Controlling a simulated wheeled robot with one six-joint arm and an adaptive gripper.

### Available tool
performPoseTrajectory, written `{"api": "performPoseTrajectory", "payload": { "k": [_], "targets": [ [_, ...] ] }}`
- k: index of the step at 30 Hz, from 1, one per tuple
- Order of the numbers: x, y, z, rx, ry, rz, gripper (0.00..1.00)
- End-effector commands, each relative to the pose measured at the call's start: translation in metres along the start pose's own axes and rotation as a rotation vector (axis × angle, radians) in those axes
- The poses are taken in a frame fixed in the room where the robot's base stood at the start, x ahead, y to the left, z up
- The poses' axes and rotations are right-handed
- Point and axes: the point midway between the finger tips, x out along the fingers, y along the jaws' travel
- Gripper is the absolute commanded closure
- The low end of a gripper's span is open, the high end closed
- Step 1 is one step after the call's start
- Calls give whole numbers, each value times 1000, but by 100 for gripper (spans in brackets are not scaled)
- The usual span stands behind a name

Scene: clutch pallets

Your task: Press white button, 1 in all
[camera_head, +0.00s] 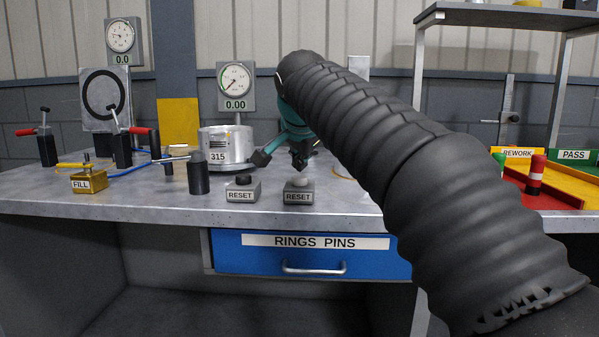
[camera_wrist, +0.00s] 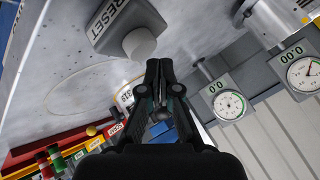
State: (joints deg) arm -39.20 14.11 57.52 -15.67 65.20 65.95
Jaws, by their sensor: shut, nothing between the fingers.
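The white button (camera_head: 299,180) sits on top of a grey box labelled RESET (camera_head: 299,196) near the front edge of the bench. In the wrist view the white button (camera_wrist: 139,44) shows on its labelled box (camera_wrist: 117,22), just up and left of the fingertips. My gripper (camera_head: 299,163) is over the white button in the head view, fingers pointing down. In the wrist view my gripper (camera_wrist: 158,66) has its fingertips together with nothing between them. A small gap seems to separate the fingertips from the button. The button appears raised.
A second RESET box with a black button (camera_head: 243,180) stands just left. Behind it is a metal cylinder marked 315 (camera_head: 226,148). A gold FILL box (camera_head: 88,182) and toggle clamps (camera_head: 121,145) are at left. REWORK and PASS trays (camera_head: 548,186) lie at right.

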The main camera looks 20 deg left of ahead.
Motion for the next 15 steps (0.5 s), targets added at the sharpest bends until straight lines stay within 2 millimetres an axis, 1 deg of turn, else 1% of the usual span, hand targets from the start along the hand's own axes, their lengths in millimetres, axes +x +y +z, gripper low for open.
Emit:
{"api": "performPoseTrajectory", "payload": {
  "k": [10, 15],
  "targets": [
    [-2, -1, -1, 0, 1, -1, 100],
    [-12, -8, -8, 0, 1, -1, 100]
  ]
}}
